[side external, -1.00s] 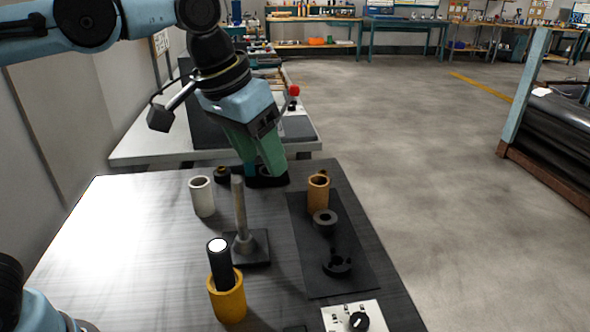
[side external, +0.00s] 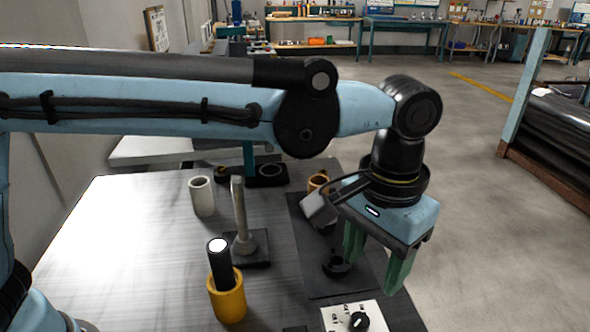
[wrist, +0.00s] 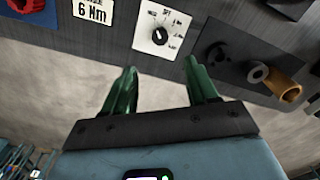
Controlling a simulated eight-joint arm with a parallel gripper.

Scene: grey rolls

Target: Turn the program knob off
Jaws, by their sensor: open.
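The program knob (side external: 359,321) is a black dial on a white labelled plate (side external: 338,314) at the front right of the table. In the wrist view the knob (wrist: 159,36) sits on its plate (wrist: 146,45) at the upper middle, with markings around it. Its pointer direction is hard to read. My gripper (side external: 374,274) has green fingers pointing down, apart and empty, above and behind the knob near the table's right edge. In the wrist view my gripper (wrist: 164,82) is open below the plate in the picture, not touching the knob.
A dark mat (side external: 318,283) holds a black flanged part (side external: 336,264) and an orange-brown cup (side external: 318,181). A post on a base (side external: 250,249), a white cup (side external: 202,197) and a yellow cup with a black cylinder (side external: 227,300) stand left. A "6 Nm" sign (wrist: 94,9) is near the plate.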

